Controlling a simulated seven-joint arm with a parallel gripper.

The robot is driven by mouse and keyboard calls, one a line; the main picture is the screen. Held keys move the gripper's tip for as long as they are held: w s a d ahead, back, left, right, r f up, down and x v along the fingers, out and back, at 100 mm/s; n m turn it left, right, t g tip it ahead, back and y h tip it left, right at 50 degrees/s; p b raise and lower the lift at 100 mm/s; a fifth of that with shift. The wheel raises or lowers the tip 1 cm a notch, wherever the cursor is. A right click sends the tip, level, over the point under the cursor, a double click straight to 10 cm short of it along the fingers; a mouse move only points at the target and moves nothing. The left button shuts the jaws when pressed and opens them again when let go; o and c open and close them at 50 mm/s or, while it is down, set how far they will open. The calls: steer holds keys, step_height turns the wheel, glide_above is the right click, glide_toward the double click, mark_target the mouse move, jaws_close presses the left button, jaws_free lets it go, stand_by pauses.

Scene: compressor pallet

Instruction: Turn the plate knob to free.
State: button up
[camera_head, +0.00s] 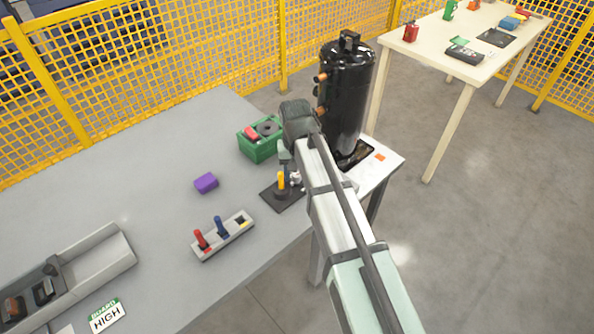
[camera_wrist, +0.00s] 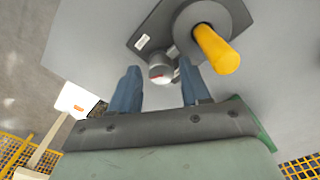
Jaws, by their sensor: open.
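The dark plate (camera_head: 270,196) lies on the grey table near its right edge, and it also shows in the wrist view (camera_wrist: 150,28). A yellow handle (camera_wrist: 217,49) stands on a round grey base on the plate. My gripper (camera_wrist: 158,80) is open, with its two blue fingers on either side of the knob. I cannot tell whether they touch it.
A purple block (camera_head: 206,183) and a holder (camera_head: 224,237) with red and blue-handled tools lie to the left. A grey tray (camera_head: 95,272) is at the lower left.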

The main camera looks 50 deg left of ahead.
steer(key=shift+s, duration=0.2)
steer(key=m, duration=0.5)
steer(key=shift+w+m, duration=0.1)
steer(key=shift+m, duration=0.3)
steer(key=m, duration=0.6)
steer(key=shift+m, duration=0.3)
step_height(320, 180, up, 13)
steer(key=w+d+f, duration=0.8)
steer(key=d+f, duration=0.4)
steer(key=w+d+f+g, duration=0.1)
steer(key=w+d+f, duration=0.8)
steer(key=d+f, duration=0.3)
steer(key=shift+d+f+h, duration=0.25)
steer(key=shift+d+h, duration=0.15)
steer(key=shift+d, duration=0.1)
stand_by(0.4)
